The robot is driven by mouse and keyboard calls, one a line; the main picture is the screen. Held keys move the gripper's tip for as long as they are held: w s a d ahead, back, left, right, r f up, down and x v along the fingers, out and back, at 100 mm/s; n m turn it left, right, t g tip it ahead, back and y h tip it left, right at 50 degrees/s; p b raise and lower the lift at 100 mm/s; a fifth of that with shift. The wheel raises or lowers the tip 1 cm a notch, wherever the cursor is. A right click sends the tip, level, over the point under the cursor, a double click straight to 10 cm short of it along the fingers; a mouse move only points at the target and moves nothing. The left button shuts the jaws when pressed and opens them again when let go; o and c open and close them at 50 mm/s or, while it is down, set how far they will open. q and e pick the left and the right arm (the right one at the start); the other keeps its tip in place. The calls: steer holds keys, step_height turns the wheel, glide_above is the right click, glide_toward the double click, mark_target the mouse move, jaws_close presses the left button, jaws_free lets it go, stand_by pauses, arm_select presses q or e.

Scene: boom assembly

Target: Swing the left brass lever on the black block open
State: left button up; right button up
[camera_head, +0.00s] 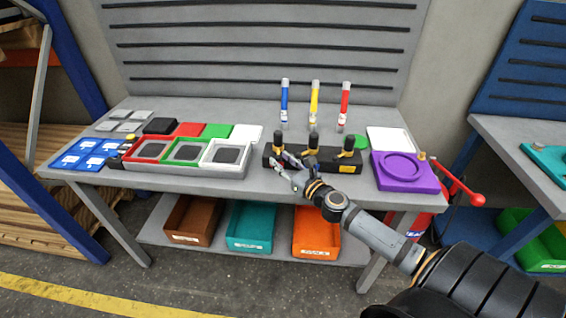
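The black block (325,164) lies at the front middle of the grey table. Three brass levers with black knobs stand in a row on it: the left lever (278,139), the middle lever (313,140) and the right lever (348,145). My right gripper (282,160) reaches in from the lower right to the block's left end, just below the left lever. Its two fingers look spread apart, and I see nothing held between them. They hide part of the block's front and the lever's foot; I cannot tell whether they touch. My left gripper is not in view.
Blue, yellow and red tubes (345,105) stand upright behind the block. Coloured bins (251,230) sit below.

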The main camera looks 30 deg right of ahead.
steer(key=shift+f, duration=0.1)
steer(key=shift+s+f, duration=0.1)
steer(key=shift+s, duration=0.15)
steer(key=shift+s+d, duration=0.15)
steer(key=shift+s, duration=1.6)
steer(key=shift+s+d, duration=0.1)
steer(key=shift+s, duration=1.65)
